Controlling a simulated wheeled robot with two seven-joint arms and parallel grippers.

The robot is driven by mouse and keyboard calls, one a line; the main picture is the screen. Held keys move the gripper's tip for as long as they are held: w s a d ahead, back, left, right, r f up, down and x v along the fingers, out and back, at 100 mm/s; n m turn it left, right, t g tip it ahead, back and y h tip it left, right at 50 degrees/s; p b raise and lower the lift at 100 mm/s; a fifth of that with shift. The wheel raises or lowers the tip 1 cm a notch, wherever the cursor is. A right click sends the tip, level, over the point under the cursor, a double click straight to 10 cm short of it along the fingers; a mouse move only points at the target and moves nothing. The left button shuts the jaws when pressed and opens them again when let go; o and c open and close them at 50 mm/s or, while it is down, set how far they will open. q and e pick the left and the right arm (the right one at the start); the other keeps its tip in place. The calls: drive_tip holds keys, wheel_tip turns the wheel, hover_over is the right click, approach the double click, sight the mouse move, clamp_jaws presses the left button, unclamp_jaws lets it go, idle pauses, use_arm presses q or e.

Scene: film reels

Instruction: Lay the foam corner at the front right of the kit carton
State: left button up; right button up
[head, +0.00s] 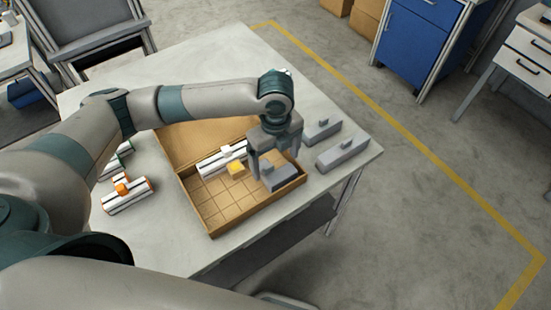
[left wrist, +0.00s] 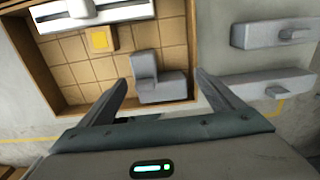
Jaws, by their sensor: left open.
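The kit carton (head: 213,226) lies open on the table, its floor marked with a grid; its rim also shows in the left wrist view (left wrist: 28,62). A grey L-shaped foam corner (head: 281,179) sits in the carton's right end, close to the walls; it also shows in the left wrist view (left wrist: 160,85). My left gripper (head: 276,168) is over that end, pointing down. It is open, with one finger on either side of the foam corner and gaps visible in the left wrist view (left wrist: 160,82). My right gripper is not in view.
In the carton are a white striped piece (head: 222,159) and a yellow block (head: 237,168). Two grey foam pieces (head: 322,131) (head: 342,154) lie right of it. An orange-topped piece (head: 127,194) and a green one (head: 118,158) lie left. The table's front is clear.

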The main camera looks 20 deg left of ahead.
use_arm(q)
drive_tip(key=shift+r, duration=0.1)
wheel_tip(320, 180, up, 13)
drive_tip(key=b, duration=0.2)
drive_tip(key=shift+b, duration=0.35)
drive_tip(key=shift+s, duration=0.15)
idle(0.6)
